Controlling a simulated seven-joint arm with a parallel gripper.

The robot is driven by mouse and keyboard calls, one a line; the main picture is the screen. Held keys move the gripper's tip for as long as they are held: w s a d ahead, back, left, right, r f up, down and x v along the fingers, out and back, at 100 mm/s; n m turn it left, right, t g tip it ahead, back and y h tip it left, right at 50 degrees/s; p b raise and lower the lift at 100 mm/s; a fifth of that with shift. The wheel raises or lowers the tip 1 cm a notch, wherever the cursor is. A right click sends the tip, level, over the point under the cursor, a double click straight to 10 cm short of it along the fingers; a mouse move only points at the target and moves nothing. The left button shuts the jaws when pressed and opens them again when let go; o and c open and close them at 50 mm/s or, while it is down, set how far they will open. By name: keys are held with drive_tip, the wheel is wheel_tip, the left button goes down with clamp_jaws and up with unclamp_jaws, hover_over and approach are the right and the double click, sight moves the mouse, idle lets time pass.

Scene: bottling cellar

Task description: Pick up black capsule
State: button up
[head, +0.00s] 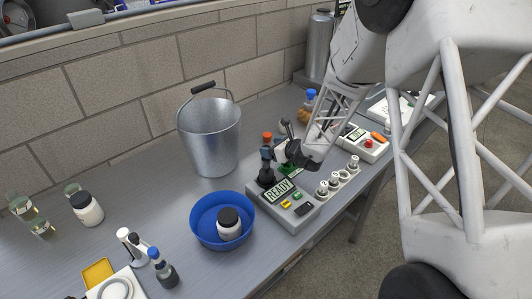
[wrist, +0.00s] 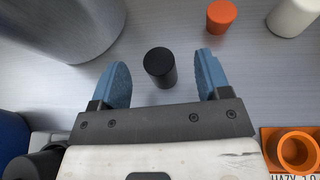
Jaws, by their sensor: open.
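The black capsule (wrist: 159,66) is a small dark cylinder on the grey bench in the wrist view. It lies between the two blue fingertips of my gripper (wrist: 162,62), with a gap on each side. My gripper is open and holds nothing. In the head view my gripper (head: 278,143) is low over the bench behind the grey READY device, and I cannot make out the capsule clearly there.
An orange capsule (wrist: 221,15) and a white object (wrist: 293,15) stand beyond the fingers. A metal bucket (head: 210,135) stands to the left. The READY device (head: 285,208) and a blue bowl (head: 200,232) are in front. An orange ring (wrist: 297,152) is lower right.

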drive_tip(key=shift+a, duration=0.1)
drive_tip(key=shift+x, duration=2.55)
drive_tip(key=shift+s+f, duration=0.1)
drive_tip(key=shift+f, duration=0.05)
drive_tip(key=c, duration=0.7)
